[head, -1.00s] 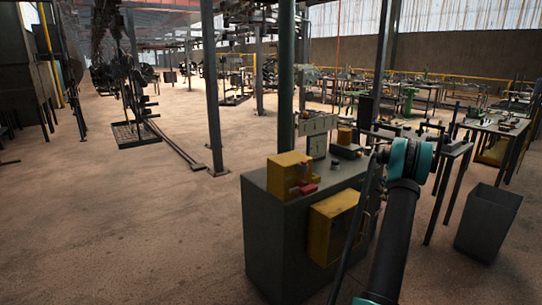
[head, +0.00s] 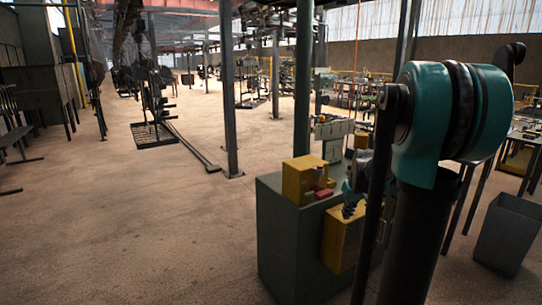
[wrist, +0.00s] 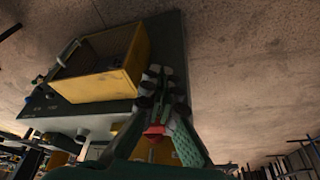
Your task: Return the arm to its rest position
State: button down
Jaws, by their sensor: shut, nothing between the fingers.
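My arm rises through the right of the head view, its large teal joint (head: 425,110) high and close to the camera. My gripper (head: 352,208) hangs small in front of the grey cabinet, partly behind my arm link. In the wrist view my gripper (wrist: 163,78) is shut, with no object seen between its fingertips.
A grey bin (head: 508,235) stands at the right. A steel post (head: 303,80) rises behind the cabinet. Open floor (head: 130,230) lies to the left.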

jog(key=s+a+f, duration=0.3)
jog(key=s, duration=0.5)
jog(key=s+a+f, duration=0.2)
jog(key=s+f, duration=0.1)
jog(key=s, duration=0.5)
jog(key=s+a+f+m, duration=0.1)
jog(key=s+a+f, duration=0.2)
jog(key=s, duration=0.5)
jog(key=shift+s+a, duration=0.3)
jog(key=shift+a, duration=0.05)
